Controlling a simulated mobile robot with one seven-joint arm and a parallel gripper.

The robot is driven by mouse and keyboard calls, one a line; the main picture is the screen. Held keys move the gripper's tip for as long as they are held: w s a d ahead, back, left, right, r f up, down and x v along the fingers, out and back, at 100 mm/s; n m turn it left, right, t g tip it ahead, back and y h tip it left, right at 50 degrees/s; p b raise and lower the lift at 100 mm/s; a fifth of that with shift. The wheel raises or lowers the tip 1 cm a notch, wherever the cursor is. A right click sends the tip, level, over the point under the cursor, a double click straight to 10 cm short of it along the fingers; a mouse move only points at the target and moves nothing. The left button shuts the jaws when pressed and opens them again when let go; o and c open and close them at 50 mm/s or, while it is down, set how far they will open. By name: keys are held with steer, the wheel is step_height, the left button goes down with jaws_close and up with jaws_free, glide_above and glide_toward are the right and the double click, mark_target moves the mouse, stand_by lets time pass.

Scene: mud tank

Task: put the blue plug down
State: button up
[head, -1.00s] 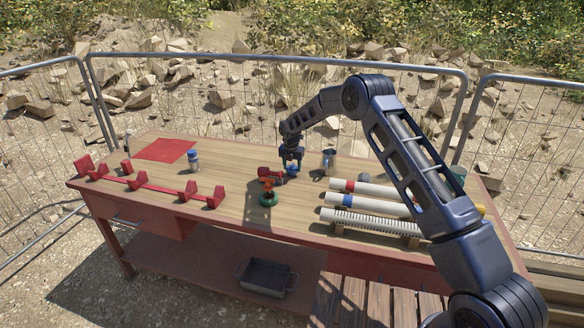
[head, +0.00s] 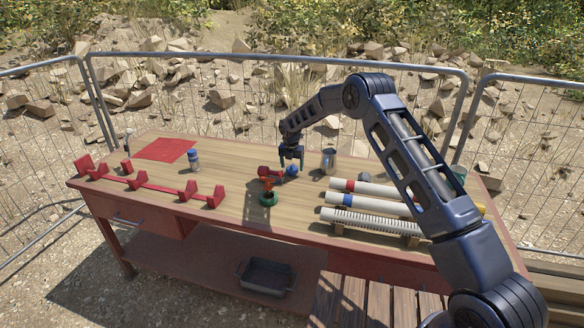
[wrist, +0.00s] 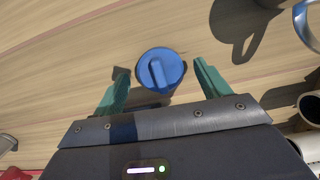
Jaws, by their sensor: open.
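The blue plug (wrist: 160,70) is a round blue cap with a raised bar across its top. It rests on the wooden table (head: 240,200), and in the head view the plug (head: 292,170) lies beside a red object near the middle of the table. My gripper (head: 291,158) is above the plug, pointing down. In the wrist view my gripper (wrist: 160,82) is open, with one teal finger on each side of the plug and visible gaps between.
A red clamp-like object (head: 268,172) stands close to the plug's left. A metal cup (head: 328,160) is to the right, and several pipes (head: 370,205) lie at the front right. A red rack (head: 140,184), a blue-capped jar (head: 193,161) and a red mat (head: 165,149) are at the left.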

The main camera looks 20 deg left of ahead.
mark_target(291, 167)
step_height(291, 167, up, 11)
steer(key=s, duration=0.1)
steer(key=shift+s+r, duration=0.15)
steer(key=shift+s, duration=0.05)
steer(key=s+d+r+m, duration=0.2)
steer(key=d+r+m, duration=0.6)
steer(key=d+r, duration=1.05)
steer(key=s+d+r+m+t, duration=0.1)
steer(key=s+d+r+m, duration=0.3)
steer(key=d, duration=0.5)
steer(key=s+d+r+m, duration=0.4)
steer(key=d+r, duration=0.1)
steer(key=d, duration=0.4)
steer(key=s+d+r+m+t, duration=0.1)
steer(key=s+d+r+m, duration=0.1)
steer(key=s+d+m, duration=0.45)
steer(key=s+d+r+m, duration=0.2)
steer(key=s+d+m, duration=0.1)
steer(key=s+d, duration=0.65)
steer(key=s+d+f+m, duration=0.3)
steer(key=s+m, duration=0.2)
steer(key=s, duration=0.4)
steer(key=s+d+f+m+t, duration=0.1)
steer(key=s+d+f+m, duration=0.2)
steer(key=s, duration=0.6)
steer(key=shift+d+f+m, duration=0.15)
steer(key=shift+d+m, duration=0.65)
steer(key=shift+m, duration=0.25)
